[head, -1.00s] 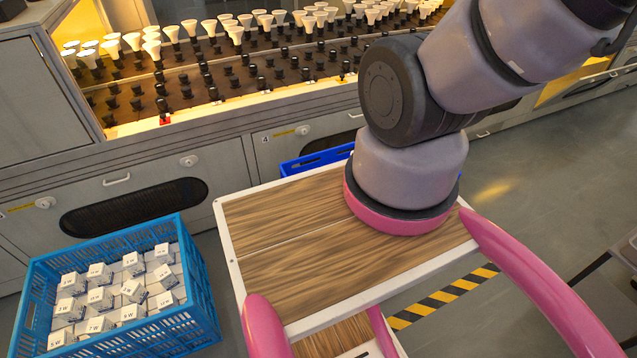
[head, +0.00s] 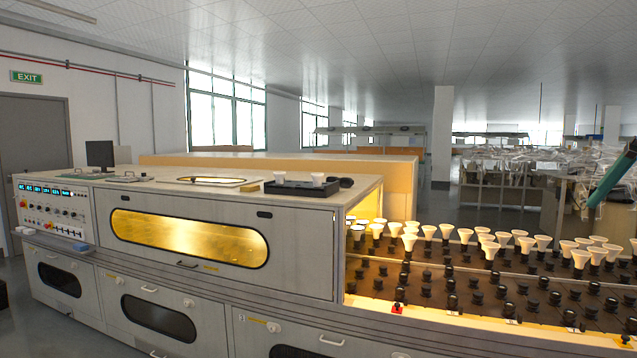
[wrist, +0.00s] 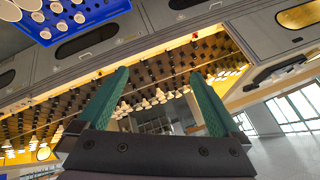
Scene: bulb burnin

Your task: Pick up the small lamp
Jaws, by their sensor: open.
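Several white lamps (head: 491,246) stand in rows of black sockets on the lit rack at the right in the head view. Two small white lamps (head: 318,179) stand on a black tray (head: 290,189) on top of the grey cabinet. I cannot tell which one is the small lamp. In the wrist view, the rack's lamps (wrist: 160,95) show beyond my gripper (wrist: 160,74). Its two green fingers are wide apart with nothing between them. A green finger also shows at the head view's right edge, away from the tray.
The grey oven cabinet (head: 250,221) has a glowing window, with a control panel (head: 52,212) at its left end. A monitor (head: 100,154) stands on top. A blue crate (wrist: 75,14) with white round items shows in the wrist view's upper left.

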